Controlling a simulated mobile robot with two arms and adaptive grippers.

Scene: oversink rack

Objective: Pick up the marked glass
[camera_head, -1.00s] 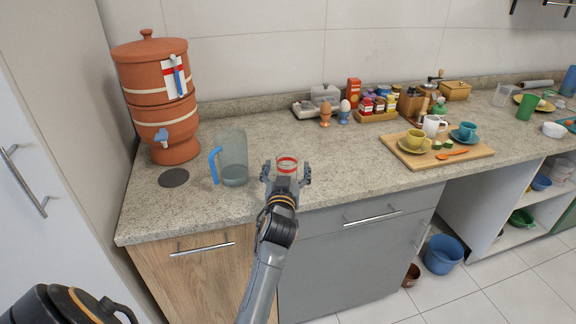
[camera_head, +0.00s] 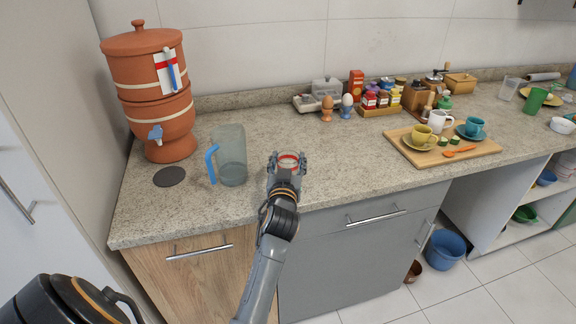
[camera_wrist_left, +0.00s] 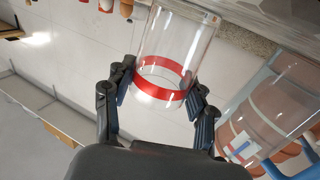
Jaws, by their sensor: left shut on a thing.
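The marked glass is a clear tumbler with a red band (camera_head: 288,161). In the head view it is at the counter's front part, to the right of the pitcher. It also shows large in the left wrist view (camera_wrist_left: 166,65), with the red band near the fingers. My left gripper (camera_head: 287,164) is shut on the glass, with fingers on both sides of it; the fingers also show in the left wrist view (camera_wrist_left: 158,100). I cannot tell whether the glass touches the counter. My right gripper is not in view.
A clear pitcher with a blue handle (camera_head: 231,155) stands close to the left of the glass. A clay water filter (camera_head: 158,100) stands behind at the left. A wooden board (camera_head: 468,153) with cups is at the right. The counter between is clear.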

